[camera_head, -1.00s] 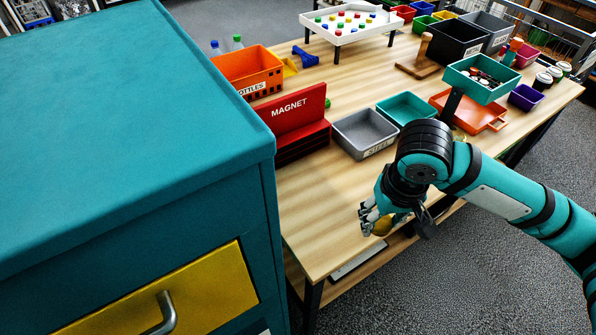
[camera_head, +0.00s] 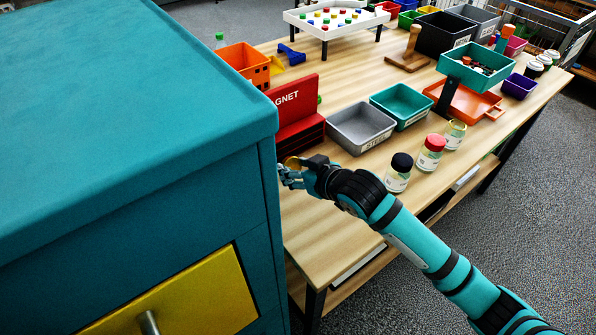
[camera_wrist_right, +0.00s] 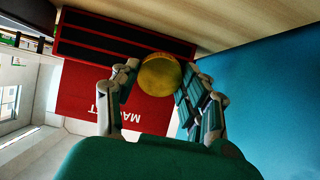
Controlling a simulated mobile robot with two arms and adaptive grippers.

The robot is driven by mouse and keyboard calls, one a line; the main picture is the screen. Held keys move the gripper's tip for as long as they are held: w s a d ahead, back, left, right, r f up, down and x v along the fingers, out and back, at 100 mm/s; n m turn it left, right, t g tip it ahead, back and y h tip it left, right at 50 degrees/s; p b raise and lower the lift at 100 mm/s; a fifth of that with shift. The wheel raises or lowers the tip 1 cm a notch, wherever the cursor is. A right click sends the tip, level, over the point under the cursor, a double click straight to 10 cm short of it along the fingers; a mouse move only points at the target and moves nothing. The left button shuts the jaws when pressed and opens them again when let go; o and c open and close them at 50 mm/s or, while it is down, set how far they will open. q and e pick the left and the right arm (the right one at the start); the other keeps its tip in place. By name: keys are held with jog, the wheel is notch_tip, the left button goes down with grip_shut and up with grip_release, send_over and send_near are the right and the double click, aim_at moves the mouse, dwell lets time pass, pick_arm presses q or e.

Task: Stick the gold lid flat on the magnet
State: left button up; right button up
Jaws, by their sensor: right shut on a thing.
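The gold lid (camera_wrist_right: 159,74) is a round yellow disc between the fingers of my right gripper (camera_wrist_right: 158,85), which is shut on it. In the head view the lid (camera_head: 293,162) shows at the fingertips of my right gripper (camera_head: 288,172), just in front of the magnet (camera_head: 298,135). The magnet is a red block with a label panel and dark strips at its base. In the right wrist view the magnet (camera_wrist_right: 125,42) lies behind the lid. I cannot tell whether the lid touches it. My left gripper is not in view.
A large teal cabinet (camera_head: 130,90) stands close on the left of my right gripper. A grey tray (camera_head: 360,128) and a teal tray (camera_head: 402,104) stand right of the magnet. Jars with black (camera_head: 398,172), red (camera_head: 430,152) and gold lids stand near the table's front edge.

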jog(key=shift+s+f+b+x, duration=0.1)
jog(key=shift+f+b+x, duration=0.1)
jog(key=shift+b+x, duration=0.85)
jog(key=shift+s+f+b+x, duration=0.1)
jog(key=shift+f+b+x, duration=0.1)
jog(key=shift+b+x, duration=0.8)
jog(key=shift+w+a+r, duration=0.1)
jog(key=shift+w+r, duration=0.1)
jog(key=shift+w, duration=0.05)
jog(key=shift+w+a, duration=0.55)
jog(key=shift+w, duration=0.35)
jog(key=shift+w+a, duration=0.1)
jog(key=o, duration=0.9)
jog(key=shift+c, duration=0.2)
